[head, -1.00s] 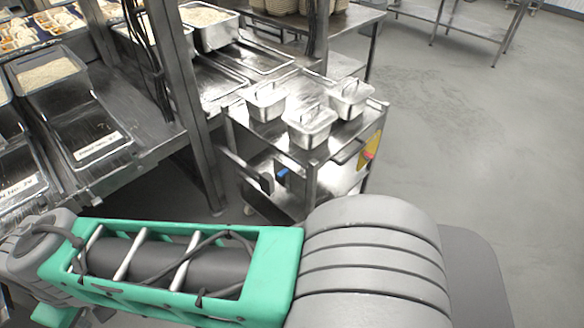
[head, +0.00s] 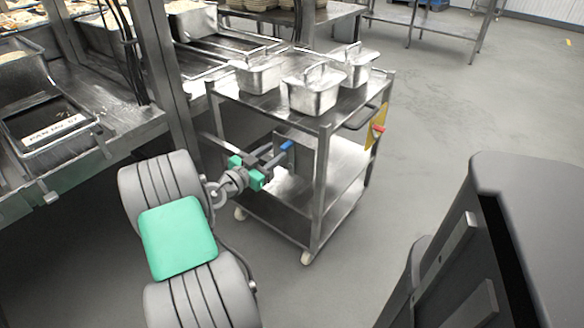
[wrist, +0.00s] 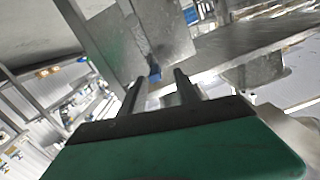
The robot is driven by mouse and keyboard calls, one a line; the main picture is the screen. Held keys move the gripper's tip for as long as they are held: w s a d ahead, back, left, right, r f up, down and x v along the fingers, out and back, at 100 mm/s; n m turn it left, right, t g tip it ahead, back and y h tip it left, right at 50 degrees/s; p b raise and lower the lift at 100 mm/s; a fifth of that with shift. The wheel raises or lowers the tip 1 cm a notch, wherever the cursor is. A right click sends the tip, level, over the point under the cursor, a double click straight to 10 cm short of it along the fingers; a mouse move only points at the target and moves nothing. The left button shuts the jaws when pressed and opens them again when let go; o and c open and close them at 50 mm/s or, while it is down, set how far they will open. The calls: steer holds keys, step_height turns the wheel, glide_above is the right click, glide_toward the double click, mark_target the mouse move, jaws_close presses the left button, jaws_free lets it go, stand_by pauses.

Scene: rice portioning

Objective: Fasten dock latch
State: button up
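The dock latch appears as a small blue-tipped handle (head: 287,146) on the left side of the steel cart (head: 325,180). A grey plate is behind it. The blue tip also shows in the wrist view (wrist: 154,71), between and just beyond the fingertips. My gripper (head: 277,156), green and dark grey, reaches in from the left, just short of the blue tip. Its two fingers are apart in the wrist view (wrist: 160,80), with nothing seen held between them. I cannot tell whether a finger touches the handle.
Three lidded steel pans (head: 312,90) stand on the cart's top. A red knob on a yellow plate (head: 376,130) is at its right side. The steel counter (head: 85,120) and its post (head: 160,75) are close on the left. Floor right of the cart is clear.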

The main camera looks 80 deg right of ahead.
mark_target(291, 143)
steer(key=shift+h, duration=0.3)
steer(key=x, duration=0.4)
steer(key=s+x, duration=0.1)
steer(key=x, duration=0.3)
steer(key=shift+s+d+f, duration=0.1)
steer(key=shift+s+d, duration=0.05)
jaws_close()
stand_by(0.9)
